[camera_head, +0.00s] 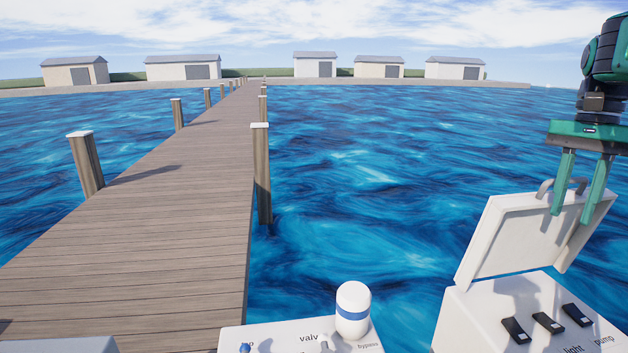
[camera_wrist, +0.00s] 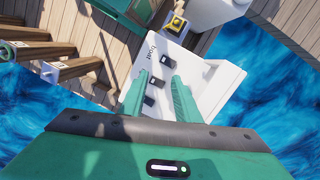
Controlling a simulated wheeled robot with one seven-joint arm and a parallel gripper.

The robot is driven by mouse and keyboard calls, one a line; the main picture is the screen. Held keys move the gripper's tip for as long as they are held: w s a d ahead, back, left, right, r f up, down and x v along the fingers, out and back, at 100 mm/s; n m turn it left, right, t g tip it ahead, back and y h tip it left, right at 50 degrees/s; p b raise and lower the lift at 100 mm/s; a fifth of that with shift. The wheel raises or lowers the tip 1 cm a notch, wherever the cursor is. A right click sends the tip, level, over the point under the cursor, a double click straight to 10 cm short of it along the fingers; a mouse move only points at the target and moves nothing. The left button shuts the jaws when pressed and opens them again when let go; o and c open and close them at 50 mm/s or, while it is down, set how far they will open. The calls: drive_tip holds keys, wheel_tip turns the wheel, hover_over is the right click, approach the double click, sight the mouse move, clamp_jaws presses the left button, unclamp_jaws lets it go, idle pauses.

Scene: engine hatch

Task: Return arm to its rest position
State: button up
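My gripper (camera_head: 578,205) is at the right of the head view, pointing down, with its two green fingers spread apart. The fingertips are at the raised hatch lid (camera_head: 508,235), close to the lid's grey handle (camera_head: 546,188). I cannot tell whether they touch it, but nothing shows clamped between them. The lid stands open, tilted back from the white switch box (camera_head: 478,318). In the wrist view the green fingers (camera_wrist: 160,95) are apart over the box's white panel (camera_wrist: 185,62).
Black rocker switches (camera_head: 548,323) sit on the box, with the labels "light" and "pump". A white cylinder with a blue band (camera_head: 353,305) stands on a white panel (camera_head: 280,338) to the left. A wooden dock (camera_head: 170,210) runs away over open water. Space above the panels is clear.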

drive_tip(key=s+a+f+n, duration=0.3)
drive_tip(key=s+a+f, duration=0.1)
drive_tip(key=s+f, duration=0.5)
drive_tip(key=s+a+f+n+t, duration=0.1)
drive_tip(key=s+a+f+n, duration=0.2)
drive_tip(key=s+f, duration=0.6)
wheel_tip(320, 180, down, 2)
drive_tip(key=shift+s+a+f+n+h, duration=0.2)
drive_tip(key=shift+s+a+n+h, duration=0.15)
drive_tip(key=shift+a, duration=0.5)
drive_tip(key=shift+w+f, duration=0.25)
drive_tip(key=shift+w, duration=0.3)
